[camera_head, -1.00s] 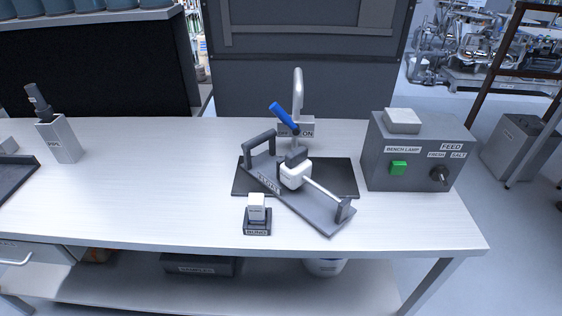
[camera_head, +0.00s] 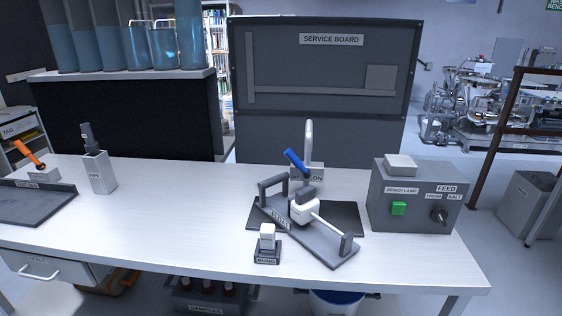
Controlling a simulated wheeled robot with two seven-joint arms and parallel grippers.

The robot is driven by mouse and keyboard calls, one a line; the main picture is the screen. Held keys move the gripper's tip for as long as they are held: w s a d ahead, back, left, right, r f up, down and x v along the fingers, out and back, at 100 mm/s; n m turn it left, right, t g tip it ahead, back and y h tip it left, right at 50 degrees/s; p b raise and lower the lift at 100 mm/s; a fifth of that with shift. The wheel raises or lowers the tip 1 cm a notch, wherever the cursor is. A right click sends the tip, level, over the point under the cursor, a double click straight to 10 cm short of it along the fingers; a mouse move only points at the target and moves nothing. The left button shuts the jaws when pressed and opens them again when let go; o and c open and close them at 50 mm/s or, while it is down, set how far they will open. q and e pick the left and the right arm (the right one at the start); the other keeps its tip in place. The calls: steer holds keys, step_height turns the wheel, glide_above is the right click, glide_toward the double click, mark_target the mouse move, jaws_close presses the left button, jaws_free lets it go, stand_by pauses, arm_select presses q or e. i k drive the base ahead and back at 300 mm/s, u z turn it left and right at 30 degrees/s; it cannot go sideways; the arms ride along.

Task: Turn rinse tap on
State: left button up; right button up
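The rinse tap (camera_head: 309,145) stands at the back middle of the bench, with a curved grey spout. Its blue lever (camera_head: 295,161) tilts up to the left, away from the ON label on the grey tap block (camera_head: 314,173). The OFF side of the label is partly covered by the lever. A dark mat (camera_head: 347,218) lies in front of the tap. A grey stand with a handle (camera_head: 272,187) and a white rounded piece (camera_head: 304,210) sits on it, in front of the tap. Neither of my grippers is in view.
A grey feed box (camera_head: 420,205) with a green button and a black knob stands at the right. A small white block in a dark holder (camera_head: 267,251) stands in front. A grey holder (camera_head: 100,174) and a dark tray (camera_head: 35,205) are at the left. The left-middle bench is clear.

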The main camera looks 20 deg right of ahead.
mark_target(292, 156)
steer(key=i, duration=0.45)
steer(key=z, duration=0.7)
